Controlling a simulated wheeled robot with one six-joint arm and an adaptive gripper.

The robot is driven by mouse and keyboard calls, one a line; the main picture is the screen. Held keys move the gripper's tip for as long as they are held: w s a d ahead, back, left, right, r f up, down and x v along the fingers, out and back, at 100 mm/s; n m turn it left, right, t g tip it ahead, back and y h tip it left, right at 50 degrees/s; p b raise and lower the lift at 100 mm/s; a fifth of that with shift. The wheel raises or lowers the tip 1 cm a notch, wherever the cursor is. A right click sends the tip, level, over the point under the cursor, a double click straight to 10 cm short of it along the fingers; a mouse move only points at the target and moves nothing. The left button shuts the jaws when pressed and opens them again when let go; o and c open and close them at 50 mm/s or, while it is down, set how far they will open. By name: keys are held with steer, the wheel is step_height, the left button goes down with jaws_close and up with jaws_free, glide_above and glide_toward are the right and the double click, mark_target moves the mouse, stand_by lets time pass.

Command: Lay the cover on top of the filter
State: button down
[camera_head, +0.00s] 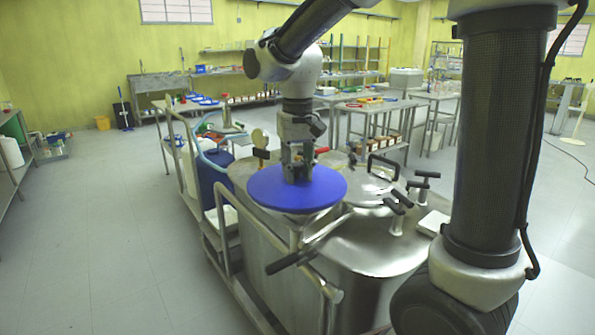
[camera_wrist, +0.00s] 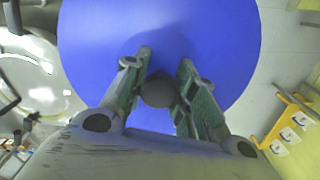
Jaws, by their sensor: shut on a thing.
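The cover (camera_head: 290,197) is a flat blue disc, roughly level in the head view. It fills the middle of the wrist view (camera_wrist: 215,45). My gripper (camera_head: 298,176) is above its centre, with its fingers (camera_wrist: 160,76) shut around the cover's round grey knob (camera_wrist: 158,92). A steel vessel rim (camera_head: 262,214), which seems to be the filter, shows just below the cover's left front edge. The cover hides most of this vessel, so I cannot tell whether the two touch.
A round steel lid (camera_head: 362,187) with black handles is close to the cover's right. A black-tipped lever (camera_head: 290,262) juts out in front. A blue container (camera_head: 214,178) stands to the left. A yellow rack (camera_wrist: 290,122) shows at the wrist view's right. Floor at left is free.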

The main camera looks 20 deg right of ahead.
steer(key=shift+f, duration=0.15)
steer(key=c, duration=1.1)
jaws_free()
steer(key=shift+c, duration=0.2)
